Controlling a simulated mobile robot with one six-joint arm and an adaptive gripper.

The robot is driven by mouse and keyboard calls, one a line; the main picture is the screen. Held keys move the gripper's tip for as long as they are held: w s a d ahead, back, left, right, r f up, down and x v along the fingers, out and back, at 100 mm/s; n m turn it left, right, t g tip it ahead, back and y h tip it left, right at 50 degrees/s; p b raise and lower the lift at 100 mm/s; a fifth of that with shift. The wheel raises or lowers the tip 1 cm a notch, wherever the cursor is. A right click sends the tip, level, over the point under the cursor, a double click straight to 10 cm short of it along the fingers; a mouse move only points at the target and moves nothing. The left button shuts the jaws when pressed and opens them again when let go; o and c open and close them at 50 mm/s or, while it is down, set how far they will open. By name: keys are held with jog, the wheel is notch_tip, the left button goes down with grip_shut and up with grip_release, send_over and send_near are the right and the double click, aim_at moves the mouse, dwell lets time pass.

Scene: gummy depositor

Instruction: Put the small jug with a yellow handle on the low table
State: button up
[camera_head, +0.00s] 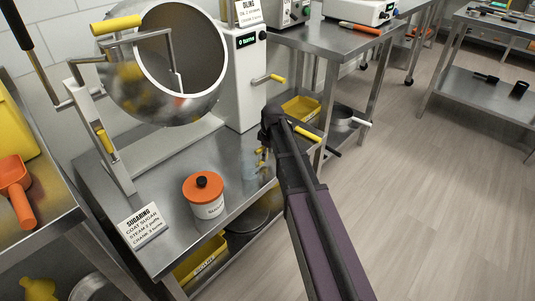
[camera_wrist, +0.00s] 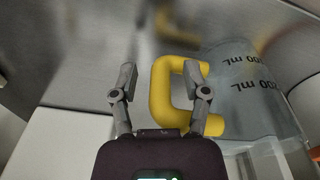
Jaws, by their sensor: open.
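The small jug is clear with dark mL marks and a yellow handle. In the wrist view its clear body (camera_wrist: 245,85) lies at the right and its handle (camera_wrist: 161,95) is in the middle. My gripper (camera_wrist: 160,76) is open, with one finger left of the handle's bar and the other over the handle's opening. I cannot tell whether the fingers touch it. In the head view the jug (camera_head: 254,172) stands on the steel sugaring table (camera_head: 160,235), partly hidden by my gripper (camera_head: 264,150). Which table is the low one is unclear.
A sugar tub with an orange lid (camera_head: 204,190) and a sugaring sign (camera_head: 145,227) stand left of the jug. A large tilted steel drum (camera_head: 165,65) is behind. Another steel table (camera_head: 490,85) stands at the far right, with open floor (camera_head: 430,190) before it.

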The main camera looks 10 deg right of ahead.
jog(key=shift+r, duration=0.15)
notch_tip(320, 180, up, 12)
jog(key=s+p, duration=0.1)
jog(key=p, duration=1.1)
jog(key=shift+d, duration=0.45)
dwell(0.3)
jog(key=s+m, duration=1)
jog(key=s, duration=1.1)
jog(key=shift+s+m+g+h, duration=0.2)
jog(key=shift+m+g+h, duration=0.1)
jog(key=shift+g+h, duration=0.1)
notch_tip(320, 180, up, 22)
jog(key=p, duration=2.2)
jog(key=shift+f, duration=0.25)
